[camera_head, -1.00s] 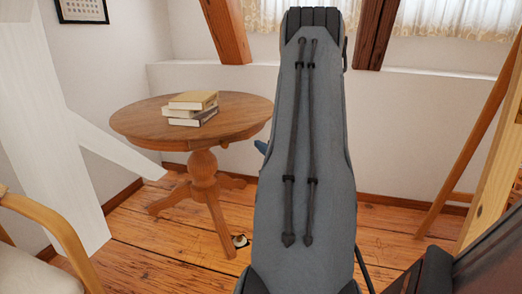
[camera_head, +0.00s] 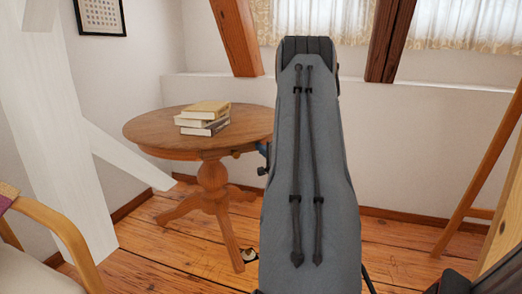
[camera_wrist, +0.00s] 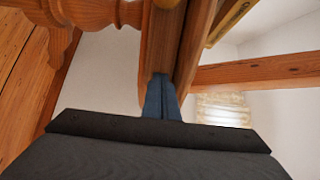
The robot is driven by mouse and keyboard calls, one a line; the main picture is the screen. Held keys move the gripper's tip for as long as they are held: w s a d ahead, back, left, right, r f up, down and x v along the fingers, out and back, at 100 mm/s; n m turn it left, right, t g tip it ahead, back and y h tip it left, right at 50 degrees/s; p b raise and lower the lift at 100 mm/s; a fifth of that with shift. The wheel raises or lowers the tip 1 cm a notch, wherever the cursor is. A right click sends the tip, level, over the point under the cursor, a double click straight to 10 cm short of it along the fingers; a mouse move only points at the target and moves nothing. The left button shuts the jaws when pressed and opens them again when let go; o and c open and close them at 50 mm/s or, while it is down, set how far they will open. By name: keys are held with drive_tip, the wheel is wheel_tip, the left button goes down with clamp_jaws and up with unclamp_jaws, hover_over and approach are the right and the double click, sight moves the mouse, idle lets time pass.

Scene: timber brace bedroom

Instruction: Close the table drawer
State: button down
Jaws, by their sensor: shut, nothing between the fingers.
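The round wooden table (camera_head: 160,133) stands on a carved pedestal left of my arm in the head view. A small wooden part, likely the drawer (camera_head: 240,153), shows under its right edge, partly hidden by my arm. My gripper (camera_head: 263,150) is beside this edge, mostly hidden behind my arm. In the wrist view my gripper (camera_wrist: 163,78) shows its blue fingers shut together and empty. Their tips are at or very near wooden boards (camera_wrist: 190,45) by the table's underside. I cannot tell whether they touch, nor how far the drawer is out.
Several books (camera_head: 203,117) lie stacked on the tabletop. A white timber brace (camera_head: 62,130) and a wooden armchair (camera_head: 62,228) are at the left. A slanted wooden post (camera_head: 488,185) stands at the right. A small round object (camera_head: 250,255) lies on the floor near the table.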

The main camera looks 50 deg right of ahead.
drive_tip(key=p+x, duration=0.1)
drive_tip(key=x, duration=0.4)
drive_tip(key=shift+w+d+p, duration=0.1)
drive_tip(key=shift+w+p, duration=0.15)
drive_tip(key=shift+p, duration=0.05)
drive_tip(key=shift+w+d+r, duration=0.1)
drive_tip(key=shift+w+r, duration=0.1)
drive_tip(key=shift+w, duration=0.1)
drive_tip(key=shift+s+p, duration=0.35)
drive_tip(key=shift+p, duration=0.15)
drive_tip(key=p+v, duration=0.3)
drive_tip(key=v, duration=1.1)
drive_tip(key=shift+f+p, duration=0.2)
drive_tip(key=shift+p, duration=0.1)
